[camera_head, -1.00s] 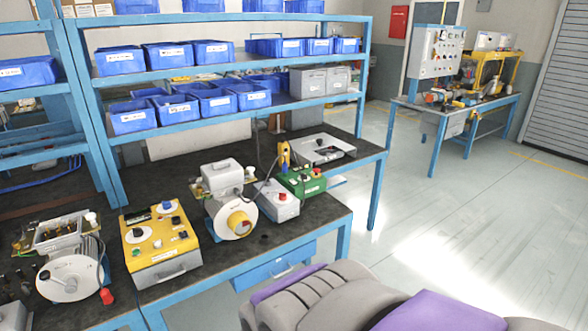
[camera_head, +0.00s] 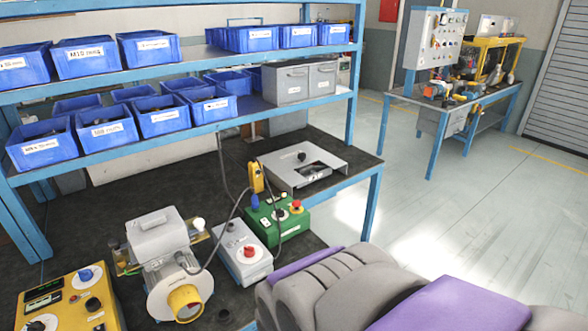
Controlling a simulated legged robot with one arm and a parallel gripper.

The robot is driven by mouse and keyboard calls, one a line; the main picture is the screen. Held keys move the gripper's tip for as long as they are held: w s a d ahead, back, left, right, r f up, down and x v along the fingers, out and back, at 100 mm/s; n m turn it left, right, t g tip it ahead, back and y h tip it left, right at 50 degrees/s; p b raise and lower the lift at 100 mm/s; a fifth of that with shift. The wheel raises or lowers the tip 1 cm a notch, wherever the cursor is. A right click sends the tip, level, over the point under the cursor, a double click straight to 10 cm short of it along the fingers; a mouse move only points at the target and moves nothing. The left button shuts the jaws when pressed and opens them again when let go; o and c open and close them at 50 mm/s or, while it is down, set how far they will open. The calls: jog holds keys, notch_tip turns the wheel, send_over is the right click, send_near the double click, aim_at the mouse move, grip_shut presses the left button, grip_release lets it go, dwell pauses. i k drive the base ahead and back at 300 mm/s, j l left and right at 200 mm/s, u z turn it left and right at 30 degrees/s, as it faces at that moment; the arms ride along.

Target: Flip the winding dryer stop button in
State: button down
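A grey control box (camera_head: 231,262) with a red knob (camera_head: 250,252) stands on the dark bench top. Behind it to the right is a green control box (camera_head: 290,227) with a red button on a yellow base (camera_head: 297,207) and other small buttons. No label I can read tells which one is the winding dryer stop button. A white blower-like machine (camera_head: 156,236) with a yellow front cap (camera_head: 186,303) stands left of the grey box. My gripper does not show; only grey and purple parts of my own body show at lower right.
A yellow control box (camera_head: 75,312) is cut off at lower left. A grey flat unit (camera_head: 320,172) lies behind the green box. Blue shelving with blue bins (camera_head: 164,121) overhangs the bench's back. Cables loop above the boxes. Floor (camera_head: 470,220) at right is clear.

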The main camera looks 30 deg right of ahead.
aim_at(296, 203)
jog(key=i+l+z, duration=0.15)
jog(key=i+l, duration=0.8)
